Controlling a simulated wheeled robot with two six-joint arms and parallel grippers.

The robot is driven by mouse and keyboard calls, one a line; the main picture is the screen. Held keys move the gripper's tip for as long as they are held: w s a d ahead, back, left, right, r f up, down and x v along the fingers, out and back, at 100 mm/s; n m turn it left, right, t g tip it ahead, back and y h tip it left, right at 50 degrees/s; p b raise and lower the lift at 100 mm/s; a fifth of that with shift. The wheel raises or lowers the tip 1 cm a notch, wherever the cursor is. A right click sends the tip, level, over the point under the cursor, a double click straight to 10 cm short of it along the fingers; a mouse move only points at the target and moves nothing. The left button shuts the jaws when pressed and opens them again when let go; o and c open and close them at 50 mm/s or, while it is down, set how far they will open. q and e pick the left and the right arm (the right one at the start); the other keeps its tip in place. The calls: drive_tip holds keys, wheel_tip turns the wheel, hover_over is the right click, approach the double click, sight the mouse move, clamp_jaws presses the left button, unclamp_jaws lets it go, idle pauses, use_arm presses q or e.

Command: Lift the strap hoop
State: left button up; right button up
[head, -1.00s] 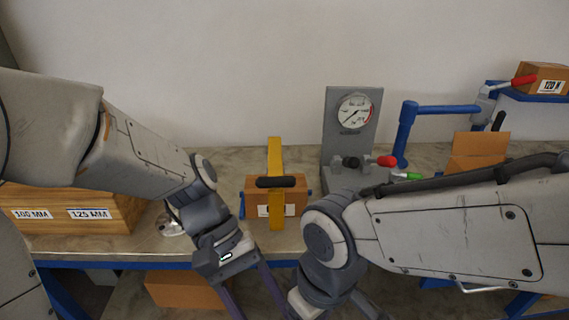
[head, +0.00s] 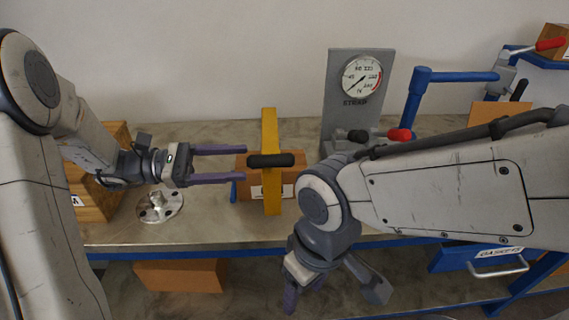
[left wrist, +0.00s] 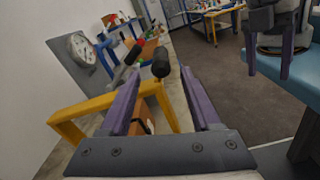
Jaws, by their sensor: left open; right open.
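The strap hoop is a yellow upright band (head: 271,190) with a black bar grip (head: 270,160) across it, standing over a wooden box (head: 288,190) on the bench. My left gripper (head: 246,163) is open, level, its purple fingers pointing right with tips at the left end of the black grip. In the left wrist view the grip (left wrist: 160,66) shows end-on between and beyond the open fingers, and the yellow band (left wrist: 95,108) spans behind them. I cannot tell whether the fingers touch it. My right gripper (head: 330,295) is open and empty, low in front of the bench.
A flanged disc (head: 160,207) lies on the bench left of the hoop, near a wooden crate (head: 98,205). A gauge stand (head: 360,95) with a red-tipped lever (head: 400,135) is behind right. A blue post (head: 413,105) stands beyond it. A drawer (head: 490,258) is below.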

sight(284, 161)
use_arm(q)
drive_tip(key=d+p, duration=0.1)
drive_tip(key=d, duration=0.9)
drive_tip(key=shift+s, duration=0.1)
clamp_jaws()
idle(1.1)
